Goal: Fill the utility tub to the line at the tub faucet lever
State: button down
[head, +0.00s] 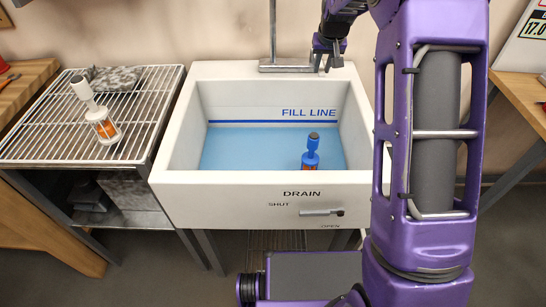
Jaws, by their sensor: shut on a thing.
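The white utility tub (172,165) stands in the middle of the head view. Blue water (250,150) lies in it, its far edge just below the dark blue fill line (240,122) on the back wall. The faucet (285,66) is mounted on the back rim, its pipe rising out of the frame. My gripper (328,62) is at the right end of the faucet base, shut on what seems to be the tub faucet lever, which its fingers mostly hide. I see no stream of water; the spout is out of view.
A blue and orange bottle (311,160) stands upright in the tub. The drain lever (320,212) lies horizontal on the tub front. A wire rack (60,130) at left holds a white and orange bottle (103,125) and a grey cloth-like item (115,78).

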dwell(0.3)
jog(key=shift+w+d+n+y+p, duration=0.2)
jog(key=shift+d+n+y, duration=0.25)
jog(key=shift+d+n, duration=0.75)
jog(key=shift+w+d+n+y+p, duration=0.1)
jog(key=shift+w+d+n+y, duration=0.3)
jog(key=shift+d+n, duration=0.75)
jog(key=shift+s+d+m, duration=0.1)
jog(key=shift+d+m, duration=0.25)
jog(key=shift+w+d+r+n+g+y+p, duration=0.1)
jog(key=shift+w+d+n+g+y+p, duration=0.15)
jog(key=shift+w+d+n+p, duration=0.4)
jog(key=shift+w+d+f+n+g+y+p, duration=0.15)
jog(key=shift+w+d+n+y+p, duration=0.15)
jog(key=shift+d+n+p, duration=0.5)
jog(key=shift+w+d+r+n+g+y+p, duration=0.25)
jog(key=shift+w+d+n+p, duration=0.3)
jog(key=shift+d, duration=0.35)
jog(key=shift+s+f, duration=0.1)
